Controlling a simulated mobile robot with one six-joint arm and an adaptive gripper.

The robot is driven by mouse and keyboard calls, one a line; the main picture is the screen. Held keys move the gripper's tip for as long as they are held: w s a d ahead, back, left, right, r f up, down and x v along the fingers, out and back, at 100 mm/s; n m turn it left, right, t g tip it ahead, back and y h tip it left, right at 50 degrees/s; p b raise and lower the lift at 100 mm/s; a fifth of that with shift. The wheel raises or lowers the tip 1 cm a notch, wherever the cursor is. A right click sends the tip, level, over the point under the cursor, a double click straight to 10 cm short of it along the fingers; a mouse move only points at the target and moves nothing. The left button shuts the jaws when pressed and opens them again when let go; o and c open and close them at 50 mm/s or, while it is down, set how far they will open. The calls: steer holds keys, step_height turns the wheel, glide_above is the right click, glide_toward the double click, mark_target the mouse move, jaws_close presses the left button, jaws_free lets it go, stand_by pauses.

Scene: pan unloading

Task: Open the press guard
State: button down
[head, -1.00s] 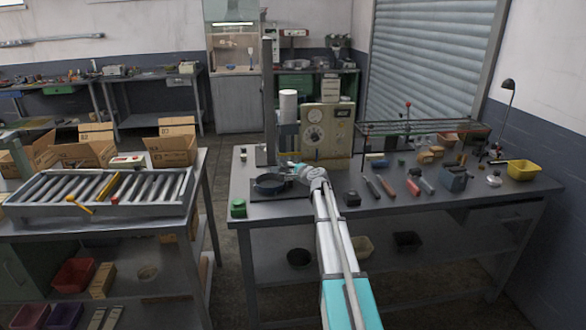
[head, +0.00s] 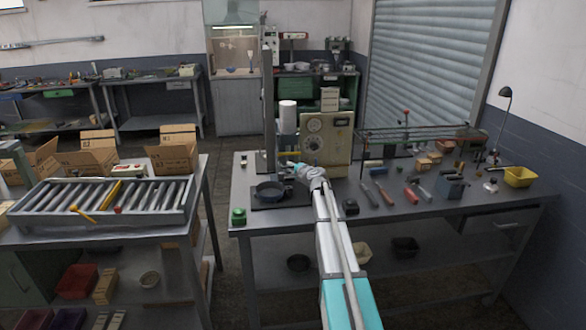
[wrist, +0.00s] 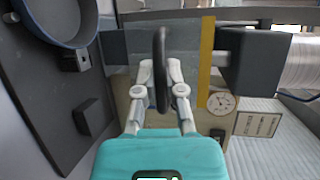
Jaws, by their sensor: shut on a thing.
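The press stands on the right-hand workbench, with a tall grey column, a white cylinder and a beige dial panel (head: 330,130). My gripper (head: 297,168) is in front of it, beside the dark round pan (head: 268,191) on the press base. In the wrist view, my gripper (wrist: 161,82) is shut on a dark upright handle (wrist: 161,48). A see-through panel with a yellow strip (wrist: 206,55) shows behind the handle and looks like the press guard. How far the guard stands open is hard to tell. The pan's blue rim (wrist: 92,35) shows at upper left.
A dark block (wrist: 255,62) is right of my gripper in the wrist view. Hand tools (head: 388,192) and a yellow bin (head: 520,177) lie on the bench to the right. A green item (head: 238,216) sits at its front left corner. A roller conveyor (head: 60,208) stands at left.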

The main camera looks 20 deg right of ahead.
steer(key=shift+r+p, duration=0.3)
steer(key=shift+r, duration=0.35)
steer(key=c, duration=0.7)
jaws_free()
steer(key=shift+f, duration=0.1)
